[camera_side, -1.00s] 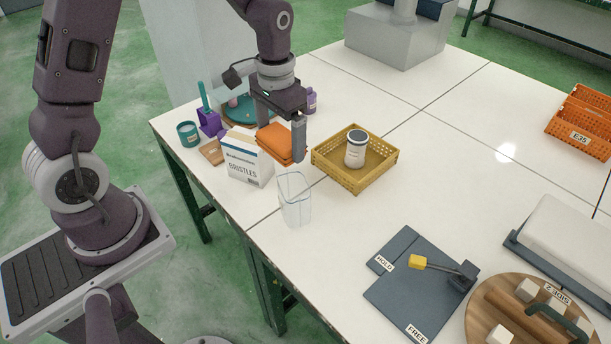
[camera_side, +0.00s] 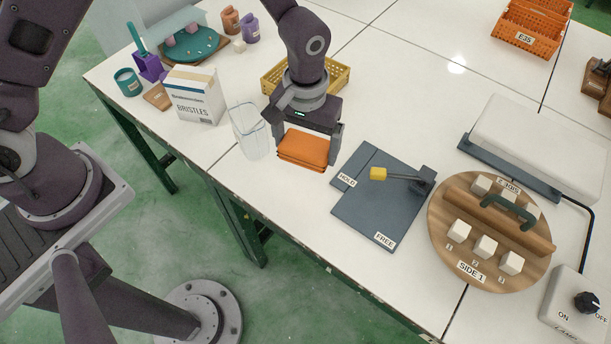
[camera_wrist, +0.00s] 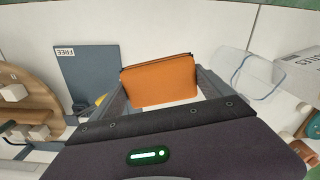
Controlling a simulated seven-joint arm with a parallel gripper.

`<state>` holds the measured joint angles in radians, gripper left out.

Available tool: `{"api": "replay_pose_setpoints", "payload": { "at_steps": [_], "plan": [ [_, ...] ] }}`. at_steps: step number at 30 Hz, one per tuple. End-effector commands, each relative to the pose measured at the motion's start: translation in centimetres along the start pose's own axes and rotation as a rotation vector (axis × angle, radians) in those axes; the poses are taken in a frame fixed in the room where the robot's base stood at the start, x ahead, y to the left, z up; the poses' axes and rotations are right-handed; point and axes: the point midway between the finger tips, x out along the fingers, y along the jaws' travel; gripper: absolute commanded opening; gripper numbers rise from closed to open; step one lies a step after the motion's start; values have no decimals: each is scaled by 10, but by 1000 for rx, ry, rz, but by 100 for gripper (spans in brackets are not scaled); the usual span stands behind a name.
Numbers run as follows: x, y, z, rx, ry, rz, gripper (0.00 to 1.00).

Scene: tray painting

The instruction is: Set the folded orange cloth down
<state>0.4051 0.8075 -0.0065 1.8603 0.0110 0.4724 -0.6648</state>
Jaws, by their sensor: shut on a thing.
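The folded orange cloth (camera_side: 303,150) is held between the fingers of my gripper (camera_side: 306,150), just left of the grey board in the side view. My gripper is shut on it and points down. The cloth (camera_wrist: 160,82) also fills the space between the fingers of my gripper (camera_wrist: 160,88) in the wrist view. The cloth is close to the white table top; I cannot tell whether it touches it.
The grey board (camera_side: 375,215) marked HOLD and FREE lies to the right, with a yellow-tipped lever (camera_side: 400,176). A clear container (camera_side: 248,132) stands close on the left. A yellow basket (camera_side: 337,78) is behind. A round wooden board (camera_side: 440,215) is farther right.

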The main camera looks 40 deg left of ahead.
Motion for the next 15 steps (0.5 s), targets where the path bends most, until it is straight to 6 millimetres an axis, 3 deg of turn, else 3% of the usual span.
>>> {"api": "replay_pose_setpoints", "payload": {
  "at_steps": [3, 10, 15],
  "plan": [
    [28, -1, 1, 0, -5, -4, 51],
    [72, -1, 2, 1, -5, -3, 51],
    [90, -1, 0, 1, -1, -1, 51]
  ]
}}
